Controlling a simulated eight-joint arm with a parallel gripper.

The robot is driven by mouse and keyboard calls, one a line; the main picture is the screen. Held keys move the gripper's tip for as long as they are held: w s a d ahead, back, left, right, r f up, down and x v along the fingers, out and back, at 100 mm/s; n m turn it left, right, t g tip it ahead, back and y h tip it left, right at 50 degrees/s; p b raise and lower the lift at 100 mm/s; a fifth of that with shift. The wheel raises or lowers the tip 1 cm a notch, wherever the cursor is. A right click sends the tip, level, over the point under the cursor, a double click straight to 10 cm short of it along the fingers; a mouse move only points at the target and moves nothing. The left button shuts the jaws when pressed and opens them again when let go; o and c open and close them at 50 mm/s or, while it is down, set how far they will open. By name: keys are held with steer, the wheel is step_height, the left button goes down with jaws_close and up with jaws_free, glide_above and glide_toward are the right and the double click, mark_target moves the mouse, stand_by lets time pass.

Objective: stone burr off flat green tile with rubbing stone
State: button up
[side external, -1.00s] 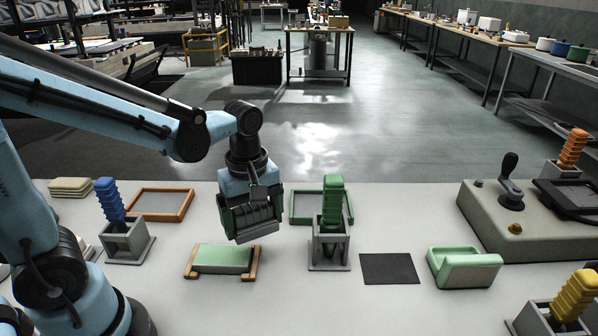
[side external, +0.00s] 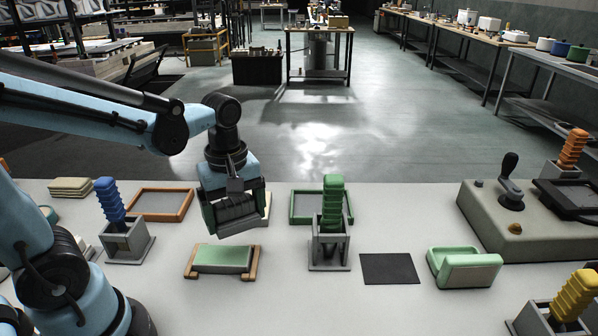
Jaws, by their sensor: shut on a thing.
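The flat green tile (side external: 222,258) lies level between two tan end rails (side external: 253,264) on the pale table. My gripper (side external: 236,212) is above and just behind the tile, pointing down. It is shut on a dark grey ribbed block, which looks like the rubbing stone (side external: 238,221). The stone's lower edge shows just above the tile's far edge in the picture; I cannot tell whether they touch. No burr can be made out on the tile at this size.
A green ribbed handle (side external: 333,196) stands in a grey holder right of the tile, and a blue one (side external: 109,200) left. A dark mat (side external: 390,268), a green curved piece (side external: 464,267) and a grey machine (side external: 535,220) lie further right. An orange-framed tray (side external: 160,204) is behind.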

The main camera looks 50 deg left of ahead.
mark_target(254, 226)
steer(key=shift+s+a, duration=0.3)
steer(key=shift+s, duration=0.05)
steer(key=shift+f, duration=2.6)
steer(key=shift+w+d, duration=1.5)
steer(key=shift+f, duration=0.9)
